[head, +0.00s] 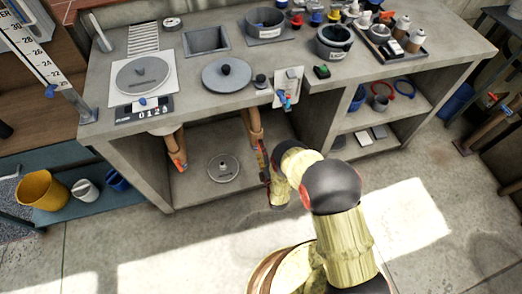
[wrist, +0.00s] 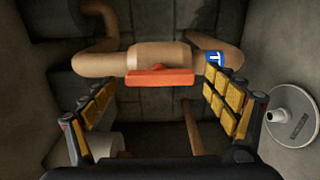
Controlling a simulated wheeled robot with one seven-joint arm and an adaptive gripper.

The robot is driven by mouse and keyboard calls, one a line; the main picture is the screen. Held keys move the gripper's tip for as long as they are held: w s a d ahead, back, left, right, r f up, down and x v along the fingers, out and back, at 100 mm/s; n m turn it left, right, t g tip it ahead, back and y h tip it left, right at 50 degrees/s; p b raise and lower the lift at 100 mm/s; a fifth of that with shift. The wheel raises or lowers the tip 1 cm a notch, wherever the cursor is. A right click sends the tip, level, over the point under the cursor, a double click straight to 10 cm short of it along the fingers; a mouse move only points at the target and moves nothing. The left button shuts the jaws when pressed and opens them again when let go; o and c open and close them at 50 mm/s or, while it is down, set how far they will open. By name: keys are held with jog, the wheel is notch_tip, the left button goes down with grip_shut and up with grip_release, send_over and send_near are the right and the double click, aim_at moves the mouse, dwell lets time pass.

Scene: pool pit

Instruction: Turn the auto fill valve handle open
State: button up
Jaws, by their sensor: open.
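An orange valve handle (wrist: 160,77) sits on a tan pipe (wrist: 160,57) in the wrist view, lying crosswise in the picture. A blue label (wrist: 218,59) with a white mark is on the pipe just right of it; I cannot read it. My gripper (wrist: 158,92) is open, with one yellow-padded finger on each side of the handle and no visible contact. In the head view my gripper (head: 263,162) is under the counter beside a tan pipe (head: 255,122), partly hidden by my arm. The handle there is not clearly visible.
A second pipe with an orange handle (head: 180,163) hangs to the left under the counter (head: 105,130). A round grey lid (head: 223,167) lies on the lower shelf. A blue-handled valve (head: 285,100) is at the counter's front edge. Grey walls closely surround the pipe.

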jog(key=v, duration=1.2)
dwell(0.3)
